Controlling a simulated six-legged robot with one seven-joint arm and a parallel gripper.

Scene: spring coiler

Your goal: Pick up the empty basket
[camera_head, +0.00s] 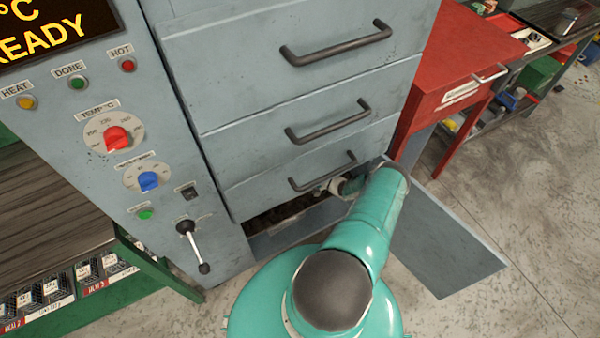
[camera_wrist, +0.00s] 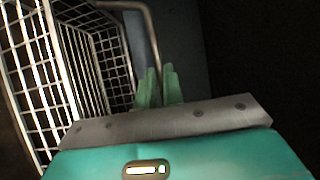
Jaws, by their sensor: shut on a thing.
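In the wrist view, a wire-mesh basket (camera_wrist: 95,60) fills the left side. The part of its inside that shows looks bare. A bent metal bar, its handle (camera_wrist: 153,35), runs from the top down to my gripper (camera_wrist: 158,82). The green fingers are shut on the handle's lower end, close to the basket's right side. In the head view, my arm reaches into the open bottom compartment (camera_head: 290,212) of the grey cabinet. The basket and my fingertips are hidden there.
An open grey door (camera_head: 445,240) sticks out low at the right of the compartment. Drawers with dark handles (camera_head: 335,45) are above it. A control panel with a lever (camera_head: 192,245) is at left. A red cabinet (camera_head: 455,75) stands at right. Bare floor lies beyond the door.

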